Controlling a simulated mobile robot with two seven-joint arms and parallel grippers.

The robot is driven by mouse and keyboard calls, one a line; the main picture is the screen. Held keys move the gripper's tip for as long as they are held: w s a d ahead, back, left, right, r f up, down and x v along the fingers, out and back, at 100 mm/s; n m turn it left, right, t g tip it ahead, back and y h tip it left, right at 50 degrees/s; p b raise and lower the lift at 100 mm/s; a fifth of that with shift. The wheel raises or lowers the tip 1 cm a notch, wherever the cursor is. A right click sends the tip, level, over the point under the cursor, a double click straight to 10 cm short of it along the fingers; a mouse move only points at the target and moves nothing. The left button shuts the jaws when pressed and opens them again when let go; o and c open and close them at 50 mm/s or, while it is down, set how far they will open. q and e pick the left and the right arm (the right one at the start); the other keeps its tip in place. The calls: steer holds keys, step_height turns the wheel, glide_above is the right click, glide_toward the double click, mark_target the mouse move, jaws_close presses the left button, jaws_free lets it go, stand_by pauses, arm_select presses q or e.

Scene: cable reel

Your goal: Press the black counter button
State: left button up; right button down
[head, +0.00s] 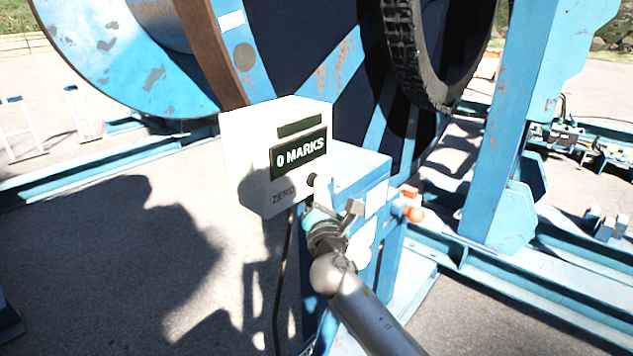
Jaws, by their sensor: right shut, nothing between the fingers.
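The white counter box (247,150) stands in the middle of the head view. Its dark display (298,154) reads "0 MARKS". The black counter button (312,179) sits low on the same face, right of the word "ZERO". My right gripper (322,193) is shut and empty, its tip just below the button and close to it. Part of the button's surroundings is hidden behind the gripper. I cannot tell whether the tip touches the button. My left gripper is not in view.
A blue box (345,167) adjoins the counter box, with an orange knob (415,214) at its right. A large blue reel (125,55) and a black tyre (428,60) stand behind. A blue post (510,125) rises at right. Open pavement lies at left.

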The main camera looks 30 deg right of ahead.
stand_by(0.3)
steer(key=shift+s+d+p, duration=0.35)
steer(key=shift+s+p, duration=0.05)
steer(key=shift+s, duration=0.5)
steer(key=shift+s, duration=0.1)
steer(key=shift+s+d+p, duration=0.2)
steer(key=shift+s+d, duration=0.15)
steer(key=shift+s, duration=0.4)
steer(key=shift+s+d+p, duration=0.25)
steer(key=shift+s+d, duration=0.05)
steer(key=shift+s, duration=0.45)
steer(key=shift+s+d+p, duration=0.2)
steer(key=shift+s+d, duration=0.15)
steer(key=shift+s, duration=0.4)
